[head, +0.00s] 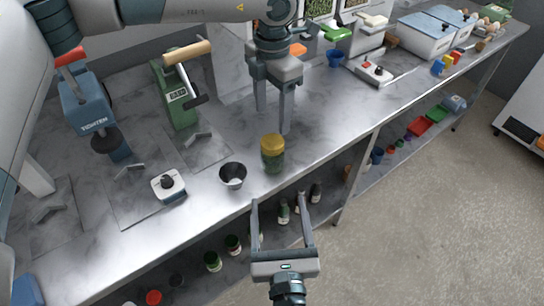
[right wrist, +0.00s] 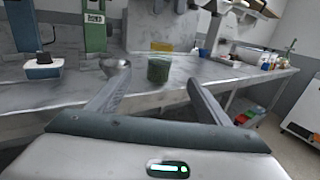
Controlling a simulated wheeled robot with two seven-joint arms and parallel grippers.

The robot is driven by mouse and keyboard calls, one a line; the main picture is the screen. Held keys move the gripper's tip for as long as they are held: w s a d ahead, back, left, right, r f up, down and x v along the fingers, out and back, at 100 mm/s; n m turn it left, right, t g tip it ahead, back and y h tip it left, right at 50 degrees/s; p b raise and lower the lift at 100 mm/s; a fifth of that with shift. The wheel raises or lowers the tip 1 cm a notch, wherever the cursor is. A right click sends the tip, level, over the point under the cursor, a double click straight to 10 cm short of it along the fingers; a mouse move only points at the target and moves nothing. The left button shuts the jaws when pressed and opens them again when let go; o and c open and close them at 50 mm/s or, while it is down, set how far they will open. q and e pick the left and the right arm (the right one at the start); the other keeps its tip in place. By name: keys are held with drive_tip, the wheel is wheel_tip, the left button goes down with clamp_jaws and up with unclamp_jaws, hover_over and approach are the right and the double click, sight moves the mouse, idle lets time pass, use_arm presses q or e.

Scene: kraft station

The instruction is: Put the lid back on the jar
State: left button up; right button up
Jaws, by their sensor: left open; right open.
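A glass jar with green contents (head: 273,163) stands upright on the steel counter near its front edge. The yellow lid (head: 272,142) shows at the jar's top in the head view. In the right wrist view the lid (right wrist: 161,47) appears just above the jar (right wrist: 158,70), with a thin pale band between; I cannot tell whether it is seated. My left gripper (head: 273,121) is open, fingers pointing down, just behind and above the lid in the picture. My right gripper (head: 280,200) is open and empty in front of the counter edge, fingers towards the jar.
A dark bowl (head: 233,176) stands just left of the jar. A white device with a black knob (head: 168,186) and a green press (head: 179,97) are farther left. Bottles stand on the shelf below (head: 284,212). The counter right of the jar is clear.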

sight(273, 161)
drive_tip(key=w, duration=0.5)
drive_tip(key=w+a, duration=0.1)
drive_tip(key=w, duration=1.1)
drive_tip(key=shift+a, duration=0.2)
clamp_jaws()
use_arm(q)
drive_tip(key=n, duration=0.4)
drive_tip(key=shift+n, duration=0.3)
drive_tip(key=n, duration=0.8)
drive_tip(key=shift+n, duration=0.4)
drive_tip(key=n, duration=0.4)
drive_tip(key=shift+n, duration=0.3)
drive_tip(key=shift+f, duration=0.1)
drive_tip(key=shift+f, duration=3.95)
